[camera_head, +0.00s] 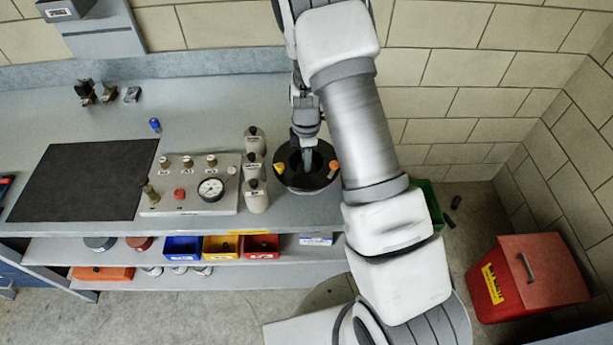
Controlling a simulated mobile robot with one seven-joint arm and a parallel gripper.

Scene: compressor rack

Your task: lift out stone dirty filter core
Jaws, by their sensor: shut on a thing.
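A round black bowl-like holder (291,182) stands on the bench, just left of my forearm. A yellow piece (281,170) sits at its left side and an orange piece (333,166) at its right side. My gripper (308,158) points down into the middle of the holder and is shut on a small grey piece, which looks like the stone filter core. The fingers and the piece are small and dark here, so its lower end and any contact with the holder cannot be made out.
White canisters (256,197) stand close left of the holder, beside a gauge panel (190,203). A black mat (85,180) lies further left. Coloured bins (221,246) sit on the shelf below. A red bin (525,278) stands on the floor at right.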

